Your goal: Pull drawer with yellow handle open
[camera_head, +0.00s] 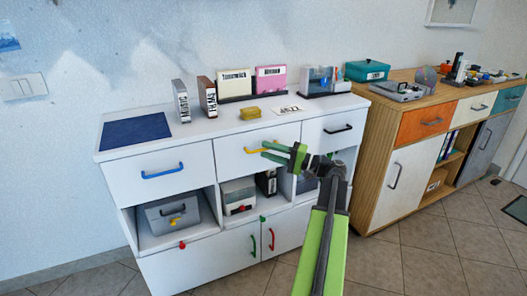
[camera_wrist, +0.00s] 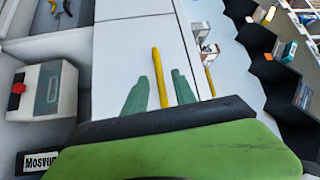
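The yellow handle (camera_head: 256,150) is on the middle top drawer (camera_head: 230,146) of the white cabinet. That drawer front looks flush with its neighbours, so the drawer is closed. My gripper (camera_head: 266,149) is at the handle, reaching in from the right. In the wrist view, the yellow handle (camera_wrist: 157,68) runs between the two green fingertips of my gripper (camera_wrist: 158,85). A gap shows on each side of the handle, so the fingers are open. Whether they reach past the bar in depth is hard to tell.
The drawer with a blue handle (camera_head: 162,171) is on the left, and one with a black handle (camera_head: 338,129) is on the right. Below are open compartments with a grey box (camera_head: 180,215). A wooden cabinet (camera_head: 378,150) stands to the right.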

